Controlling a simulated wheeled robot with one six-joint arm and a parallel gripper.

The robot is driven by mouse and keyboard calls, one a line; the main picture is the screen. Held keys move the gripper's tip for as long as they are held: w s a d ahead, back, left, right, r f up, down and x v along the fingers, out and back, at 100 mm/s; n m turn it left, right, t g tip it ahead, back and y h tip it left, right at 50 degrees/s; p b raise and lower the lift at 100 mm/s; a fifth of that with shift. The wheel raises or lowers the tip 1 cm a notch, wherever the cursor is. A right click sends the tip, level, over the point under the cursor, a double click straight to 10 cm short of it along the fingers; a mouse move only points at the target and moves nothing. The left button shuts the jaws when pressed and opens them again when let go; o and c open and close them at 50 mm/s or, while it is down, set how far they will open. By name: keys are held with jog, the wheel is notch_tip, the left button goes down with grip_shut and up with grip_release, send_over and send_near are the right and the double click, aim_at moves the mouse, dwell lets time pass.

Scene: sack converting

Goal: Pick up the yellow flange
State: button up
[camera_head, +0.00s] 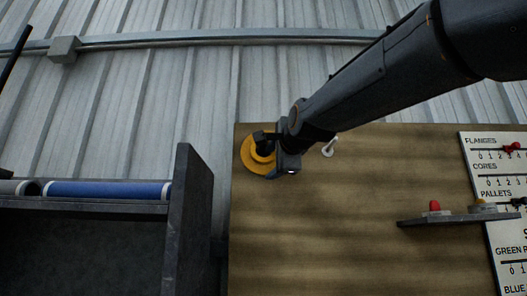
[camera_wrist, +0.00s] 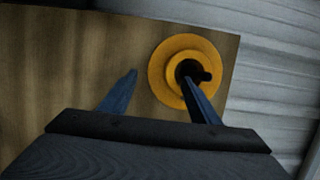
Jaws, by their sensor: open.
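The yellow flange (camera_head: 249,161) is a round stepped disc against the upper left part of a brown board (camera_head: 340,230). In the wrist view the flange (camera_wrist: 162,54) has a dark centre with a black peg-like stub poking out. My gripper (camera_wrist: 160,72) is open, its two blue-grey fingers apart. The right finger overlaps the flange's lower middle in this view; the left finger is beside the flange, over bare board. Whether either finger touches it cannot be told. In the head view my gripper (camera_head: 275,150) covers the flange's right side.
A white hook (camera_head: 329,147) juts from the board to the right of my gripper. A small shelf (camera_head: 450,219) with a red-topped item and a white count chart (camera_head: 490,160) are farther right. A dark rack (camera_head: 188,215) with a blue roll (camera_head: 110,190) stands left.

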aim_at(268, 164)
jog(key=p+x, duration=0.1)
jog(key=x, duration=0.3)
jog(key=shift+w, duration=0.1)
jog(key=shift+d, duration=0.1)
grip_shut()
jog(key=shift+r, duration=0.25)
